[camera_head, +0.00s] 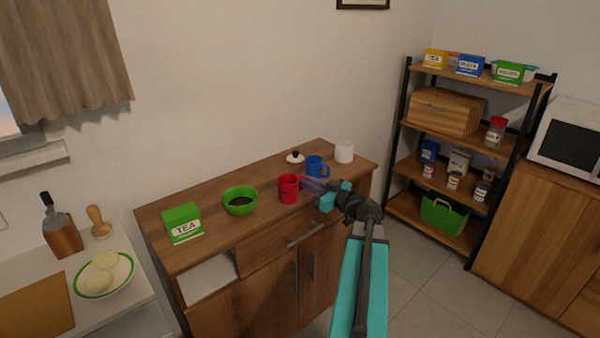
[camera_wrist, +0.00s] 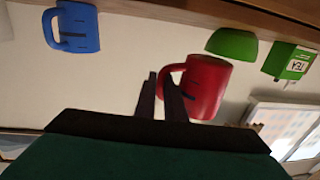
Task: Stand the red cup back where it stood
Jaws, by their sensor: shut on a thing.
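The red cup (camera_head: 289,188) is upright over the wooden cabinet top, between the green bowl and the blue mug. In the wrist view, which is turned upside down, the red cup (camera_wrist: 207,88) shows with its handle towards my fingers. My gripper (camera_head: 312,184) reaches in from the right. Its dark fingers (camera_wrist: 164,92) are shut on the red cup's handle. I cannot tell whether the cup's base touches the cabinet top.
The cabinet top (camera_head: 262,222) also holds a green TEA box (camera_head: 183,222), a green bowl (camera_head: 240,201), a blue mug (camera_head: 316,166), a white lid with a dark knob (camera_head: 295,157) and a white canister (camera_head: 344,151). A stocked shelf (camera_head: 408,133) stands at the right.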

